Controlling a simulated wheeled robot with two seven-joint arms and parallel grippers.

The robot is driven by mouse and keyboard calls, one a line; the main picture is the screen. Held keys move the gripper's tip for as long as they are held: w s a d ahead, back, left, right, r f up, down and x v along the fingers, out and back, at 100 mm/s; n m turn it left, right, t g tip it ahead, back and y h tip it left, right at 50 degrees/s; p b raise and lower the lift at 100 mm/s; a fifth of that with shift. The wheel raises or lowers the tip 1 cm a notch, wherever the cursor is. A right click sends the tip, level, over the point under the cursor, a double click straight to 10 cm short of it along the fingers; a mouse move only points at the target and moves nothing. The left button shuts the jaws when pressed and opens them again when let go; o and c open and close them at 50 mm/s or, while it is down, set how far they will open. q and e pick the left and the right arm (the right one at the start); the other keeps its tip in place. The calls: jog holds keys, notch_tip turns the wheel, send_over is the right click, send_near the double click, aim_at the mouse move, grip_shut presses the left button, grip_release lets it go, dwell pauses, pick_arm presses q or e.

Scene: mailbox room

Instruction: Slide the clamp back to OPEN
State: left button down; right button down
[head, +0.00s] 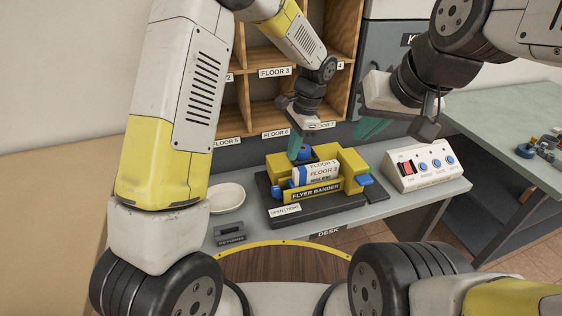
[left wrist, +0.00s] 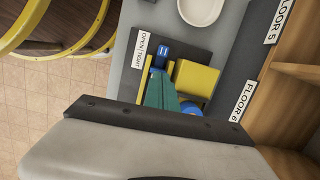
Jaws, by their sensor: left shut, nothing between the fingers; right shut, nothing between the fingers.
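The yellow flyer bander (head: 353,163) stands on a black base on the desk, with a white-and-blue flyer bundle (head: 318,171) in it. A small blue handle (head: 276,192) shows at its left front, above the OPEN/TIGHT label (head: 285,211); I cannot tell for certain that it is the clamp's. The label also shows in the left wrist view (left wrist: 142,50). My left gripper (head: 293,157) is shut and empty, pointing down over the bander's back left, partly hiding it in the left wrist view. My right gripper (head: 368,135) is shut and empty, above the bander's right back.
A blue knob (head: 305,153) is behind the flyers and a blue pad (head: 364,180) at the right. A white switch box (head: 424,168) stands right of the bander. Wooden pigeonholes (head: 262,90) rise behind.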

aim_at(276, 188)
pick_arm(q)
jog(key=shift+w+d+f+m, duration=0.1)
jog(key=shift+d+f+m, duration=0.05)
jog(key=shift+f, duration=0.4)
jog(key=shift+w+d+f+m, duration=0.1)
jog(key=shift+d+f+m, duration=0.05)
jog(key=shift+f, duration=0.35)
jog(key=x, duration=0.9)
jog(key=shift+s+a+f, duration=0.1)
jog(key=shift+a+f, duration=0.1)
jog(key=shift+f, duration=0.15)
jog(key=shift+s+a, duration=0.2)
jog(key=shift+a, duration=0.4)
jog(key=shift+s+a, duration=0.2)
jog(key=shift+a, duration=0.4)
